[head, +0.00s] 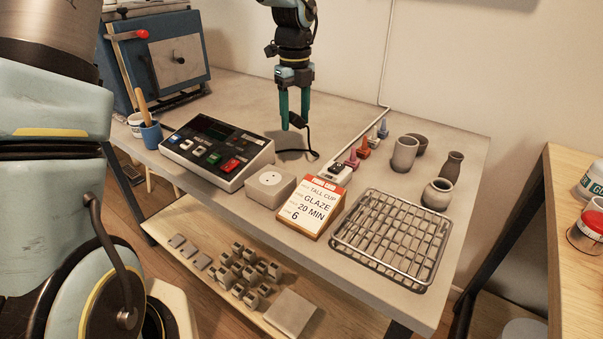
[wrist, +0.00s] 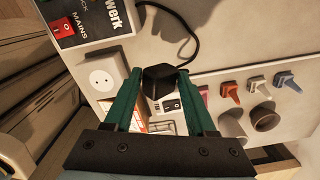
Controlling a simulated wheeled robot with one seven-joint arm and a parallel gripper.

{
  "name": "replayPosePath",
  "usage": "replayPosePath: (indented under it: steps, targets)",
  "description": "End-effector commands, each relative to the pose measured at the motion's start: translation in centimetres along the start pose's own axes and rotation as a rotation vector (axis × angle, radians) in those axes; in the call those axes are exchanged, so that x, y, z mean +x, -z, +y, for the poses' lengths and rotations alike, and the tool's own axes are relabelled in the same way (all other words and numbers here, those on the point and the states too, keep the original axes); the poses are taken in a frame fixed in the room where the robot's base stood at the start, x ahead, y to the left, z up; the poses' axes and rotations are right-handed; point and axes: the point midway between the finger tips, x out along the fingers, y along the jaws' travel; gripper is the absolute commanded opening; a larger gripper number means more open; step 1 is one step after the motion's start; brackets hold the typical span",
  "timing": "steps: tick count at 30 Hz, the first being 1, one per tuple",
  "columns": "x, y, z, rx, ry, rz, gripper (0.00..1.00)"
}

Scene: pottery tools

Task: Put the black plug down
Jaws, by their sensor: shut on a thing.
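My gripper (head: 294,112) is shut on the black plug (head: 297,121) and holds it above the grey table (head: 320,108), behind the white socket box (head: 270,181). In the wrist view the black plug (wrist: 163,80) sits between the green fingertips of my gripper (wrist: 160,76). Its black cable (wrist: 193,30) curves away from it; in the head view it hangs down to the tabletop. The socket box also shows in the wrist view (wrist: 104,76), left of the plug. The plug's prongs cannot be made out.
A power strip (head: 338,174) with a switch and several coloured plugs lies to the right. A control box (head: 217,151) stands left. A glaze card (head: 313,206), a wire rack (head: 392,236) and several clay pots (head: 404,153) fill the front and right. Some tabletop behind the socket box is bare.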

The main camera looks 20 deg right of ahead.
Motion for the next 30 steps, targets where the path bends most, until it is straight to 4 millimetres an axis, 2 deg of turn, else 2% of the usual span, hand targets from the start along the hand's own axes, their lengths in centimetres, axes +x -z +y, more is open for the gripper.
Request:
replayPosePath:
  steps: [1,3,8,16,23,30]
  targets:
    - [0.5,-0.7,-1.0,0.025,0.004,0.001,0.0]
    - [0.2,-1.4,-1.8,0.056,0.004,0.002,0.0]
    - [0.0,-2.2,-2.6,0.095,0.0,0.006,0.0]
    - [4.2,-2.2,-2.7,0.103,-0.002,0.008,0.0]
    - [6.2,-2.2,-2.7,0.1,-0.001,0.007,0.0]
    - [9.2,-2.2,-2.7,0.102,-0.001,0.006,0.0]
